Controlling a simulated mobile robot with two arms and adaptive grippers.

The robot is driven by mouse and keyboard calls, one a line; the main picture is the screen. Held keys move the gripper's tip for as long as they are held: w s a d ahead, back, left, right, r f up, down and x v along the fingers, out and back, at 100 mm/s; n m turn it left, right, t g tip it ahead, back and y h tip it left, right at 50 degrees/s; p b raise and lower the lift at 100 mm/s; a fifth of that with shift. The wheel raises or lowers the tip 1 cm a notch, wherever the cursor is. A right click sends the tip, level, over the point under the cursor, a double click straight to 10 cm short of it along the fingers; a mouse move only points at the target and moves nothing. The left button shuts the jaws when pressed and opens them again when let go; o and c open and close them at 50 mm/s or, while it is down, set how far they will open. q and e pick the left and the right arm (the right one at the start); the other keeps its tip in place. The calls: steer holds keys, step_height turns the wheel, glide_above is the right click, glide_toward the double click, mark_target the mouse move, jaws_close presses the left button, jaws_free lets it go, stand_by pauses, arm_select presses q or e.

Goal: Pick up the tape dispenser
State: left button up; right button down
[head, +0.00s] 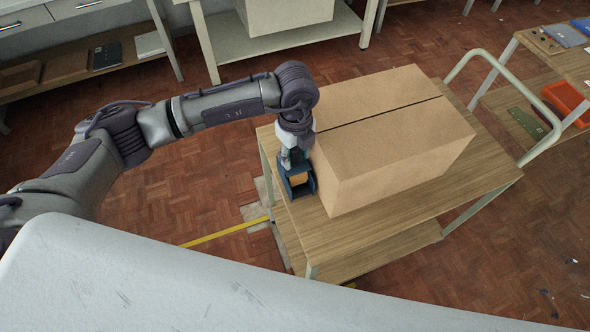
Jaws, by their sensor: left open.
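A dark blue tape dispenser (302,188) stands on the wooden top of a cart, near its left edge and just left of the big cardboard box. My left gripper (294,166) points down right over the dispenser and hides its upper part. The gripper is open; its fingertips are small and overlap the dispenser, so I cannot tell whether they touch it. My right gripper is not in view.
The closed cardboard box (390,135) covers most of the cart top (400,208), close beside my left gripper. The cart has a pale handle (500,62) at the right. Benches stand at the upper left and far right. The cart top's front strip is bare.

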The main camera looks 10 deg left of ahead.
arm_select(q)
steer(key=shift+f, duration=0.4)
jaws_close()
steer(key=shift+r, duration=0.2)
steer(key=shift+r, duration=0.55)
step_height(320, 180, up, 2)
steer(key=shift+w+r+b, duration=0.1)
steer(key=shift+r+b, duration=0.05)
steer(key=shift+b, duration=0.5)
steer(key=s+d+r+b, duration=0.1)
steer(key=s+d+r, duration=0.2)
steer(key=s+r, duration=0.4)
steer(key=s, duration=0.4)
steer(key=shift+s+d+r+b, duration=0.15)
steer(key=shift+d+r+b, duration=0.1)
steer(key=shift+b, duration=0.15)
